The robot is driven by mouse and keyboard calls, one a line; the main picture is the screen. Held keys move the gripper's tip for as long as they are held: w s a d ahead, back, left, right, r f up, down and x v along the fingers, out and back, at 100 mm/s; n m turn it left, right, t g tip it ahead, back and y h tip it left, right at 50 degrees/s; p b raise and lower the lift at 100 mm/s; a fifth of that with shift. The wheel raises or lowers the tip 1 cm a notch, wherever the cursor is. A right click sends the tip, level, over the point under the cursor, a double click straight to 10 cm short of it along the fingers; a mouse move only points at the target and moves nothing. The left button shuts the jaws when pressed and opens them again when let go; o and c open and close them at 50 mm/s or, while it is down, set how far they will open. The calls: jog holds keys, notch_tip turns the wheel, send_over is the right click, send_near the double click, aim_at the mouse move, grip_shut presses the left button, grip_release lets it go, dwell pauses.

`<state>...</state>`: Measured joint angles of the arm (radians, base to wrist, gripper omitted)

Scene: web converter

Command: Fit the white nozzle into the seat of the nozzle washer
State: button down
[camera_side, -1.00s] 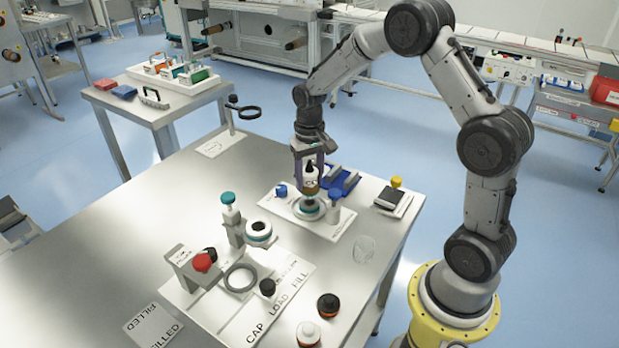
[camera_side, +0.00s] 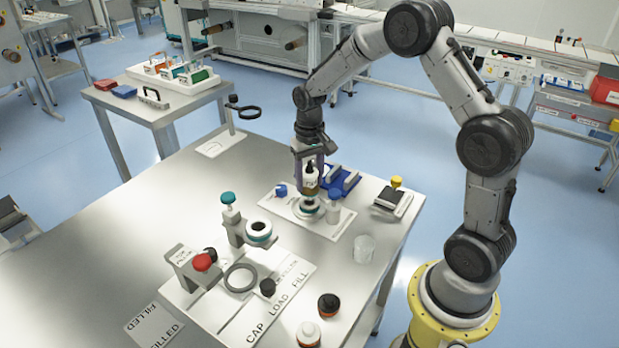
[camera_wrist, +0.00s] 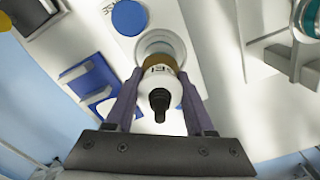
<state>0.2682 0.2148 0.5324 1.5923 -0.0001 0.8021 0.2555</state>
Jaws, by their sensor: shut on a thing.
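My gripper (camera_side: 309,172) is shut on the white nozzle (camera_side: 310,183), an upright white piece with a brown band and a black tip. In the wrist view my gripper (camera_wrist: 162,85) has a finger on each side of the nozzle (camera_wrist: 159,84), whose black tip points toward the camera. The nozzle washer (camera_side: 308,211) is a round grey seat with a teal ring on a white plate, directly below the gripper. It also shows in the wrist view as a pale ring (camera_wrist: 155,40) beyond the nozzle. The nozzle's lower end and its contact with the seat are hidden.
A clear cup (camera_side: 364,248) and a yellow-handled stamp (camera_side: 396,183) stand to the right.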

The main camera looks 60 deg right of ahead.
aim_at(309, 189)
jog(key=shift+f, duration=1.75)
dwell(0.6)
jog(key=shift+c, duration=0.9)
grip_release()
notch_tip(309, 189, up, 14)
jog(key=shift+f, duration=0.1)
